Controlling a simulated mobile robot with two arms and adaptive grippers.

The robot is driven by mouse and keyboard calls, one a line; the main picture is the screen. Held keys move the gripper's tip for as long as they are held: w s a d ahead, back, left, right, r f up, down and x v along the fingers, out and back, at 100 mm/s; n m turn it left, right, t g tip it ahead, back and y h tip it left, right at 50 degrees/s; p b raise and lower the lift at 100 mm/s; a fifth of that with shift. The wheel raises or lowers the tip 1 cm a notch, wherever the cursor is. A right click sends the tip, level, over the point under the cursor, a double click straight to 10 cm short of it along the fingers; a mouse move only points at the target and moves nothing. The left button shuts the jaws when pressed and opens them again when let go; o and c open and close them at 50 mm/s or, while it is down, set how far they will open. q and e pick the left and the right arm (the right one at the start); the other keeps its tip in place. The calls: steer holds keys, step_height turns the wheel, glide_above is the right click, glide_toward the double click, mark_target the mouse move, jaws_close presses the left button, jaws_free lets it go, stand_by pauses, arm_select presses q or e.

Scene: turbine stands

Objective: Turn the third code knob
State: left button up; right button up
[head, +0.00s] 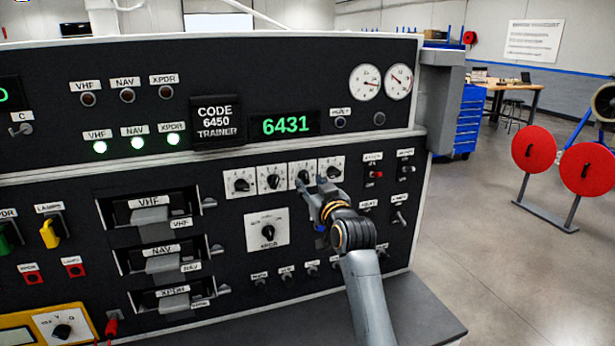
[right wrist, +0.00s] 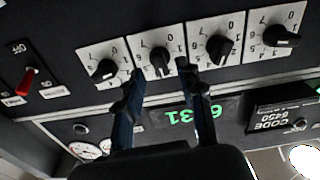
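The third code knob (head: 304,177) is a black pointer knob on a white numbered plate, third from the left in a row. In the upside-down right wrist view it is the second knob from the left (right wrist: 160,60). My right gripper (head: 316,186) is in front of the row. Its two fingertips (right wrist: 160,68) are apart, one on each side of the third knob, with gaps visible; I cannot tell how deep they reach. The green code display (head: 286,125) reads 6431. The trainer placard (head: 215,121) reads CODE 6450. My left gripper is not in view.
The neighbouring second knob (head: 272,178) and fourth knob (head: 331,169) are close on either side. The XPDR knob (head: 267,232) is below the row. Small toggle switches (head: 373,174) are to the right. Open floor lies right of the console.

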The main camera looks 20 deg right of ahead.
mark_target(307, 179)
steer(key=shift+w, duration=1.55)
steer(key=shift+c, duration=0.2)
jaws_close()
